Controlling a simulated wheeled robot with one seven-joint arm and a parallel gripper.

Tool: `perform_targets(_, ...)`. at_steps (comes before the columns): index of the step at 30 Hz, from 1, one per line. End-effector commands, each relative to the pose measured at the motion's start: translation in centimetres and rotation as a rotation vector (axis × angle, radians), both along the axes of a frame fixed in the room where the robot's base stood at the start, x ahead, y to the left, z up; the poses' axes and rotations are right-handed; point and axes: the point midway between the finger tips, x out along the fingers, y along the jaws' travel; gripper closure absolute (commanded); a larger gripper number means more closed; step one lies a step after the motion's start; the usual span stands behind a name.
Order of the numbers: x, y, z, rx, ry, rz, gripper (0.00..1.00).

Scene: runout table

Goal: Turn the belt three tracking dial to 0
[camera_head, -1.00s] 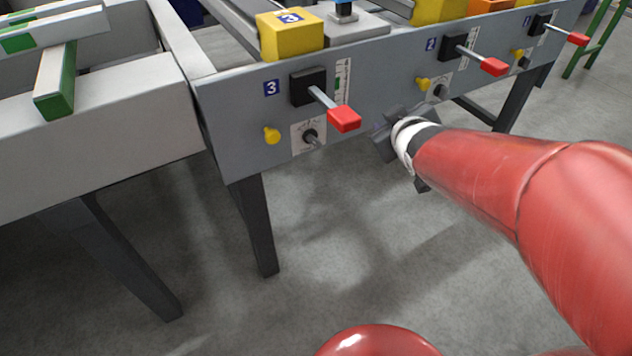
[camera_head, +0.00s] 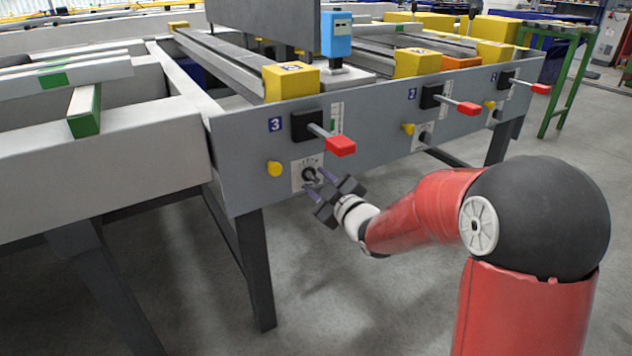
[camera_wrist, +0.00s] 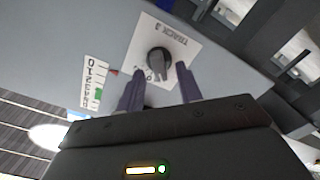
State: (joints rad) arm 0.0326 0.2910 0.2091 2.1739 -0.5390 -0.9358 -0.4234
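The belt three tracking dial (camera_head: 308,174) is a dark round knob on a white plate on the grey front panel, below the blue "3" label. In the wrist view the dial (camera_wrist: 159,61) sits on its plate marked "TRACK 3", with part of the printed scale hidden. My gripper (camera_head: 316,182) is close in front of the dial, a little to its lower right. In the wrist view its two fingers (camera_wrist: 160,82) are apart, one on each side just below the knob. The gripper is open, with no visible contact with the knob.
A red-handled lever (camera_head: 340,146) juts out above and right of the dial. A yellow button (camera_head: 275,169) sits to its left. A scale strip (camera_wrist: 95,84) shows beside the plate. Similar controls for belt two (camera_head: 425,134) are farther right. Floor below the panel is clear.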

Motion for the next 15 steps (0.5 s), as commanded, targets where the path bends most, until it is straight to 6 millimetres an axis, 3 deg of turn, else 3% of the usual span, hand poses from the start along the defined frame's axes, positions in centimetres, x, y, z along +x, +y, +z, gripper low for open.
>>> perform_targets(12, 1.14, 0.81, 0.01, 0.001, 0.001, 0.0, 0.65)
perform_targets(15, 1.14, 0.8, 0.01, 0.0, 0.001, -0.001, 0.75)
